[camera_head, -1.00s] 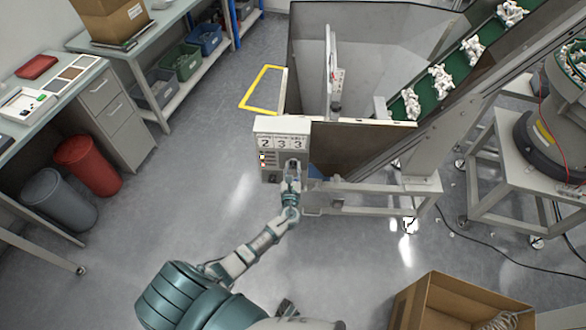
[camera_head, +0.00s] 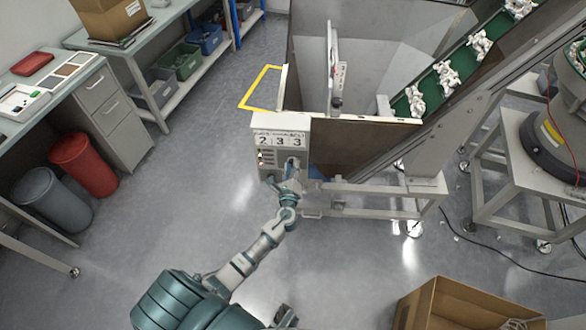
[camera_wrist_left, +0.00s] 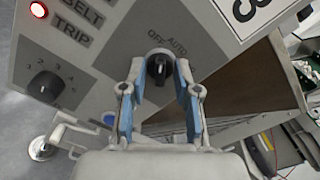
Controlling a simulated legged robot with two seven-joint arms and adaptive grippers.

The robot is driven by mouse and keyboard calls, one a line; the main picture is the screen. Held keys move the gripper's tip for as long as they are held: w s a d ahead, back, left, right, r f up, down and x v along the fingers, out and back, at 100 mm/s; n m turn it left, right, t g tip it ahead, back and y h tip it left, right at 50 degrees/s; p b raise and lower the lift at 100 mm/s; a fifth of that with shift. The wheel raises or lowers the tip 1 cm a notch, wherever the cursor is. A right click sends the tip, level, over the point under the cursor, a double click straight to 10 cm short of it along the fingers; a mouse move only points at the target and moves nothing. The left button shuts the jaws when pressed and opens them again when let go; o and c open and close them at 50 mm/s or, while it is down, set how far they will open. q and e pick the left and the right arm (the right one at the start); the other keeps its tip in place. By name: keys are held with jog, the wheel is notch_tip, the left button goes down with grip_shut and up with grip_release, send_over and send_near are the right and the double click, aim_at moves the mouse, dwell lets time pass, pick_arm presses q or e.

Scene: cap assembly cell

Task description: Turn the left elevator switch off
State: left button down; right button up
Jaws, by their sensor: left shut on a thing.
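The left elevator switch is a black rotary knob (camera_wrist_left: 159,70) on a grey control panel, under the labels OFF and AUTO in the left wrist view. My left gripper (camera_wrist_left: 160,78) is shut on this knob, with one blue-padded finger on each side of it. The knob's exact pointing direction is hard to tell. In the head view, my left gripper (camera_head: 291,169) is at the front of the control box (camera_head: 268,160), which has number plates 2, 3, 3 along its top. The gripper hides the knob there.
A second black dial (camera_wrist_left: 45,86) with numbers and a lit red lamp (camera_wrist_left: 38,10) are on the same panel. The hopper (camera_head: 350,150) and green conveyor (camera_head: 447,78) stand behind the box. An open cardboard box (camera_head: 450,305) is at lower right. The floor left of the arm is clear.

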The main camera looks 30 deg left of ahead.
pick_arm(q)
jog(key=shift+n, duration=0.6)
pick_arm(e)
jog(key=shift+w+r, duration=0.35)
jog(key=shift+r, duration=0.5)
pick_arm(q)
jog(key=c, duration=0.8)
grip_release()
jog(key=shift+a, duration=0.1)
jog(key=shift+c, duration=0.2)
pick_arm(e)
jog(key=shift+a, duration=0.1)
pick_arm(q)
jog(key=shift+s, duration=0.1)
jog(key=v, duration=1.2)
jog(key=shift+f, duration=0.15)
